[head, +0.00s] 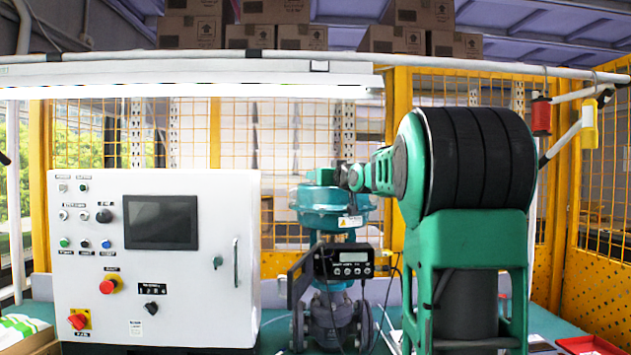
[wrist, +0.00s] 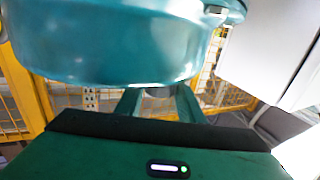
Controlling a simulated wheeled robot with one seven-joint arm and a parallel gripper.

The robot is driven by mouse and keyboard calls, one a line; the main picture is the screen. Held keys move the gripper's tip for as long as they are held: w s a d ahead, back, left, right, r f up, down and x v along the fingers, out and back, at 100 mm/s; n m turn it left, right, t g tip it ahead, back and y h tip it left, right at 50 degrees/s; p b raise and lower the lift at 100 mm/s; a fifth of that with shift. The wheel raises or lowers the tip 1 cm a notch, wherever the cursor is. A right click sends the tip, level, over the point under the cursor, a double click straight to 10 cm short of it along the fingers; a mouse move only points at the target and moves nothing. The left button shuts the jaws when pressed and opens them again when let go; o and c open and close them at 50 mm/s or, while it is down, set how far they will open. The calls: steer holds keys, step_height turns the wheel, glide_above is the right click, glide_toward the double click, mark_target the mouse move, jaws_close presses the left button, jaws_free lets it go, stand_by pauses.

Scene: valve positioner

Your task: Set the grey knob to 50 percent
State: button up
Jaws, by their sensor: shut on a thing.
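The valve has a teal round actuator (head: 334,204). A dark positioner (head: 343,262) with a small display and a row of small round controls is mounted below it. I cannot make out which part is the grey knob. My arm reaches left behind the actuator top in the head view, and I cannot make out my fingers there. In the wrist view, my gripper (wrist: 157,103) has two green fingers pointing away under the large teal actuator (wrist: 120,45).
A white control cabinet (head: 90,250) with a screen, buttons and red switches stands left of the valve. A white cabinet side (wrist: 275,45) is at the right in the wrist view. Yellow mesh fencing (head: 400,95) closes off the back. Cables hang right of the positioner.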

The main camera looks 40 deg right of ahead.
steer(key=m+g+h, duration=0.2)
steer(key=h, duration=0.1)
steer(key=m+g+h, duration=0.2)
steer(key=h, duration=0.1)
steer(key=m+g+h, duration=0.2)
steer(key=m+h, duration=0.1)
steer(key=shift+w+a+f, duration=0.1)
steer(key=shift+w+a, duration=0.2)
steer(key=m+g+h, duration=0.3)
steer(key=g, duration=0.2)
steer(key=shift+m, duration=0.4)
steer(key=shift+d+m+g+h, duration=0.1)
steer(key=shift+m+g+h, duration=0.3)
steer(key=shift+m+g, duration=1.15)
steer(key=shift+g, duration=0.85)
steer(key=shift+r, duration=0.2)
steer(key=o, duration=1.1)
steer(key=shift+c, duration=0.2)
steer(key=shift+s+d, duration=0.1)
steer(key=shift+s, duration=0.05)
